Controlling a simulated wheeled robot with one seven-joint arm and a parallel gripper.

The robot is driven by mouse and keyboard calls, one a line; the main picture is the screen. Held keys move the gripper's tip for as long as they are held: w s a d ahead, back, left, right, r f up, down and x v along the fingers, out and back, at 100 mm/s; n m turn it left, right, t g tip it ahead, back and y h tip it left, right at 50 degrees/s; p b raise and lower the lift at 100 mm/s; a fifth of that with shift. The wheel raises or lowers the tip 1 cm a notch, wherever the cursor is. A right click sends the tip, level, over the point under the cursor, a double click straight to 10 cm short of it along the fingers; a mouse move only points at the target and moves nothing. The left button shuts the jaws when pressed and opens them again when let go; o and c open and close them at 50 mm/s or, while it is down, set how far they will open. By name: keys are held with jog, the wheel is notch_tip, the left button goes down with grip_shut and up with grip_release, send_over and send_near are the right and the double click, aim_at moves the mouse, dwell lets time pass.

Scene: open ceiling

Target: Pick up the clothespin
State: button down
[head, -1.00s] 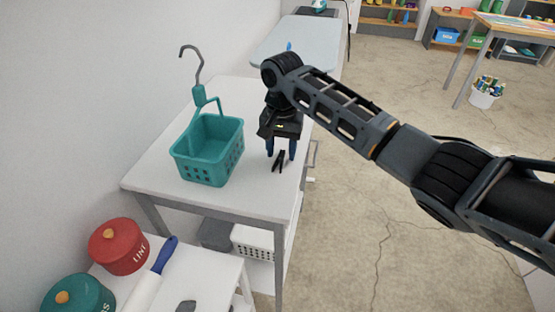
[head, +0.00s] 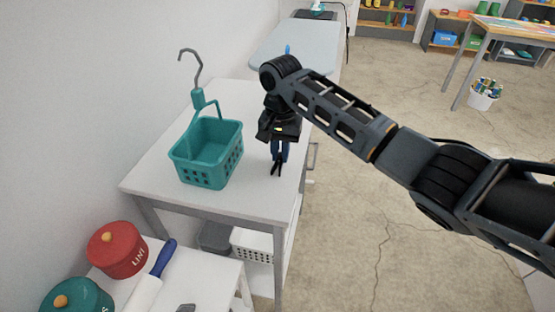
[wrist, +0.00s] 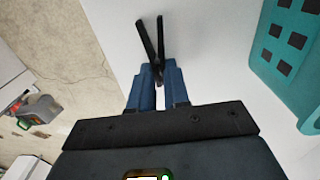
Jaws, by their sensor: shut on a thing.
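The black clothespin (head: 277,169) is at the tips of my gripper (head: 279,155), above the white table near its right edge. My gripper's blue fingers are closed together on it. In the wrist view the clothespin (wrist: 150,45) sticks out past the fingertips (wrist: 158,75) as two thin black legs spread in a narrow V. Its end between the fingers is partly hidden. In the head view I cannot tell whether the clothespin still touches the table top.
A teal basket (head: 206,153) with a hook stands on the white table (head: 235,205), left of my gripper. It also shows in the wrist view (wrist: 287,45). A lower table with red (head: 117,249) and green (head: 77,297) canisters is in front. Open floor lies right.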

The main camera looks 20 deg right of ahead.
jog(key=shift+r, duration=0.5)
jog(key=r, duration=0.2)
jog(key=d+r, duration=0.1)
jog(key=shift+s+r, duration=0.2)
jog(key=shift+r, duration=0.15)
jog(key=s+d+r+p, duration=0.2)
jog(key=s+d+r, duration=0.2)
jog(key=d, duration=0.5)
jog(key=shift+s+d+r, duration=0.15)
jog(key=shift+d+r, duration=0.15)
jog(key=shift+r, duration=0.85)
